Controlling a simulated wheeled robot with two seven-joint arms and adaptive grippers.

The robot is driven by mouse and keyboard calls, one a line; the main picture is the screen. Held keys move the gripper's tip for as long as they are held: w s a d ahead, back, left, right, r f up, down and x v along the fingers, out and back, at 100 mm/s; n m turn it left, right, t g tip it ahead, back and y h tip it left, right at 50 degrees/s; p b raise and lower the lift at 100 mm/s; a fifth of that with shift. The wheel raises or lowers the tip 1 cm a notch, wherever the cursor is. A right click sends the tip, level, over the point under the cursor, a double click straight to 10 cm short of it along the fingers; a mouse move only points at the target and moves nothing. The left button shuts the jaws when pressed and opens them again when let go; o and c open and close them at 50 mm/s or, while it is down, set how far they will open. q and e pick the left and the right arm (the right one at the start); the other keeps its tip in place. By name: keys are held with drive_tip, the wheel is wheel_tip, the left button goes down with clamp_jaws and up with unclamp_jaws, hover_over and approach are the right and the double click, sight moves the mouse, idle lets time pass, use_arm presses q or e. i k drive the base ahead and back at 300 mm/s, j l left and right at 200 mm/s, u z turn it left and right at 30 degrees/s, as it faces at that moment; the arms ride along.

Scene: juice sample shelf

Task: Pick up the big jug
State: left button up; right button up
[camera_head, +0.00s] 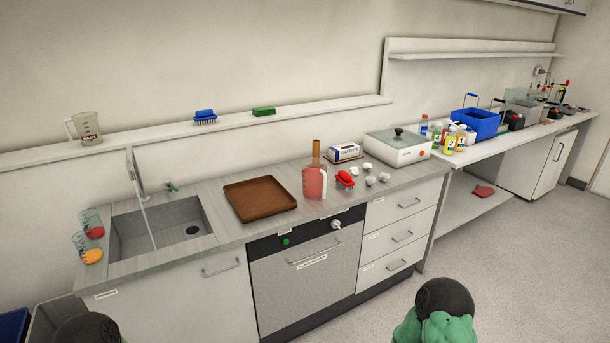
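A clear jug with a handle and a dark red mark (86,128) stands upright on the wall shelf at the far left. A larger vessel holding red liquid (314,184), with a brown upright neck or stick at its top, stands on the counter right of the brown tray. Two small clear beakers stand left of the sink, one with red liquid (92,224) and one with orange liquid (88,249). Which vessel is the big jug I cannot say for certain. Neither gripper shows; only rounded parts of my arms show at the bottom edge.
The brown tray (260,198) lies between the sink (160,230) and the red vessel. A red brush (345,180), white pieces, a glove box (345,152) and a white appliance (398,148) crowd the right. Bottles and a blue crate (474,124) stand beyond. The floor is clear.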

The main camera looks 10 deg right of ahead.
sight(316, 181)
drive_tip(key=i+l+u, duration=0.15)
drive_tip(key=u, duration=0.25)
drive_tip(key=i+l+u, duration=0.1)
drive_tip(key=l+u, duration=0.2)
drive_tip(key=u, duration=0.15)
